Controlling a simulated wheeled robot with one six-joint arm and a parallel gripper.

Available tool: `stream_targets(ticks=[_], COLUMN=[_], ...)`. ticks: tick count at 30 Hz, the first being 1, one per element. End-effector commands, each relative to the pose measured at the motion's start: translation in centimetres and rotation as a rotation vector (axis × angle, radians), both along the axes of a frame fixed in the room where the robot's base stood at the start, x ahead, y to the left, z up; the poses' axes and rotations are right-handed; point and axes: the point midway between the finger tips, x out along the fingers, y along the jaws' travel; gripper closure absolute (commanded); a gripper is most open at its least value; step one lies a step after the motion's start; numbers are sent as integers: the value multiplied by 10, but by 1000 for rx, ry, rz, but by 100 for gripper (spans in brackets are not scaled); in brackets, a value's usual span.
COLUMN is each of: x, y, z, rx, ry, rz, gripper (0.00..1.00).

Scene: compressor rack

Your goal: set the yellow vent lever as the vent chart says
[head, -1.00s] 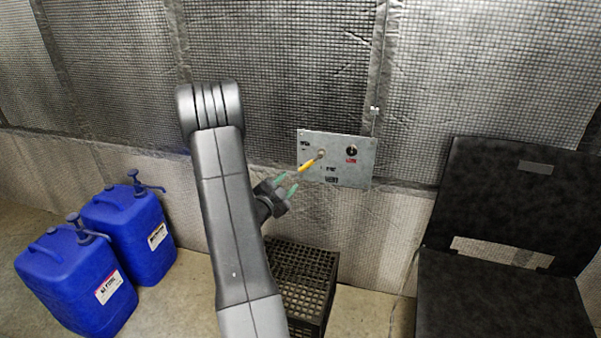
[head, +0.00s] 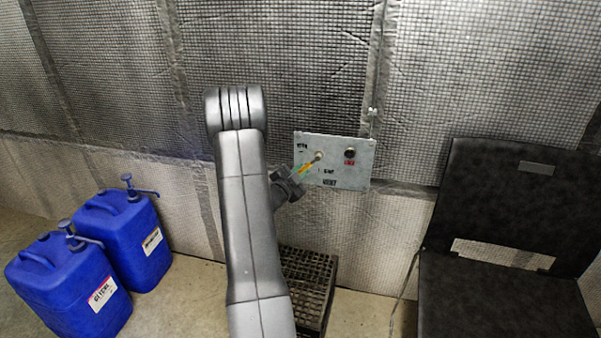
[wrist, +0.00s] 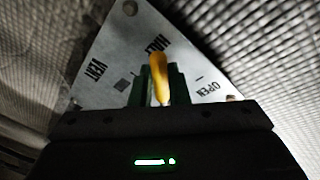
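The yellow vent lever (head: 306,168) sticks out down-left from the grey vent panel (head: 360,177) on the wall. My gripper (head: 301,169) is at the lever, its green fingers close on either side. In the wrist view the lever (wrist: 158,72) stands between the two fingers (wrist: 159,88), which look pressed against it. The panel (wrist: 115,50) there shows the words VENT, HALF and OPEN. The lever's tip lies near HALF in this view, but its exact mark is hard to tell. No vent chart is readable.
A dark round knob (head: 349,152) with a red label sits right of the lever. A black crate (head: 312,262) stands on the floor below. Two blue jugs (head: 65,285) are at the left, a black chair (head: 500,230) at the right.

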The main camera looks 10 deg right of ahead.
Motion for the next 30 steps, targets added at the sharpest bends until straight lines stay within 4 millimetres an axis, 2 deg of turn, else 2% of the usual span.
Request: stream_targets(ticks=[14,30], x=[-1,-11], y=[-3,-26], z=[-6,-24], rx=[-53,-438], ry=[21,183], rz=[0,-1], gripper=[100,100])
